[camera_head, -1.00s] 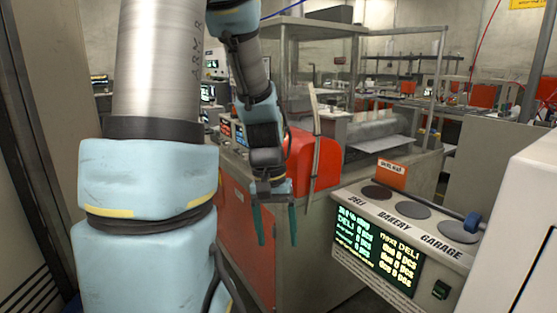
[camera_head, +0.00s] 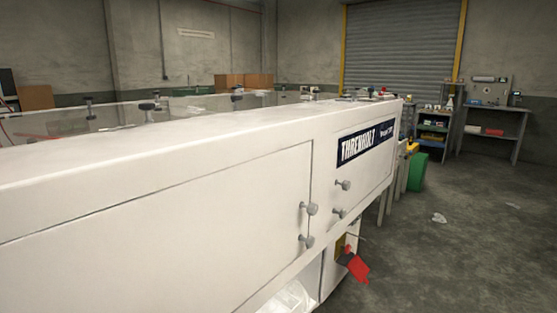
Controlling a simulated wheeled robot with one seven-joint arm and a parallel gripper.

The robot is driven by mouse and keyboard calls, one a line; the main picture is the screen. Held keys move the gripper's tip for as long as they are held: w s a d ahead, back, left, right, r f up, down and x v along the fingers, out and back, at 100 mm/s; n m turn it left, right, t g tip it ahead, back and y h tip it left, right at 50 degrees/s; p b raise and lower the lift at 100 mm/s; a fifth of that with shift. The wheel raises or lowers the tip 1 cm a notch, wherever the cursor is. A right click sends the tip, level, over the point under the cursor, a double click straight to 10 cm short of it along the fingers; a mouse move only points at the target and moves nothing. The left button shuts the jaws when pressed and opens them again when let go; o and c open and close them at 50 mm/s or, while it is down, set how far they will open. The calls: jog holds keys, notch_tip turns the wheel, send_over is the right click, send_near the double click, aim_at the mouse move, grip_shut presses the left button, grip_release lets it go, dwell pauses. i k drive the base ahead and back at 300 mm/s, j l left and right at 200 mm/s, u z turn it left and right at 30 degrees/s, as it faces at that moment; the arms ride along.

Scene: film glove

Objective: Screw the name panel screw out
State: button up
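A dark blue name panel (camera_head: 366,143) with white lettering reading roughly "THRENHOLT" is on the right part of a long white machine (camera_head: 150,210). Below it, two grey knob-headed screws, an upper one (camera_head: 343,185) and a lower one (camera_head: 339,213), stick out of the white front. Two more grey knobs, an upper one (camera_head: 310,208) and a lower one (camera_head: 306,241), sit at the right edge of a large front panel. I cannot tell which is the name panel screw. My gripper and arm are not in view.
A red tag-like part (camera_head: 357,268) hangs low under the machine's right end. A green bin (camera_head: 418,172) stands beyond that end. The grey floor (camera_head: 470,235) on the right is mostly open, with a small white scrap (camera_head: 439,218). A shutter (camera_head: 402,50) and workbenches are at the back.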

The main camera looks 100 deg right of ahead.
aim_at(346, 186)
jog(key=l+z, duration=0.1)
jog(key=z, duration=0.3)
jog(key=k+l+z, duration=0.1)
jog(key=z, duration=0.3)
jog(key=l+z, duration=0.1)
jog(key=z, duration=0.3)
jog(key=l+z, duration=0.15)
jog(key=z, duration=0.25)
jog(key=l+z, duration=0.1)
jog(key=z, duration=0.3)
jog(key=l+z, duration=0.25)
jog(key=l, duration=0.2)
jog(key=i+l+z, duration=0.25)
jog(key=l, duration=0.2)
jog(key=l+z, duration=0.2)
jog(key=l, duration=0.25)
jog(key=i+l+z, duration=0.25)
jog(key=l, duration=0.15)
jog(key=i+l+z, duration=0.25)
jog(key=k+l, duration=0.05)
jog(key=l, duration=0.05)
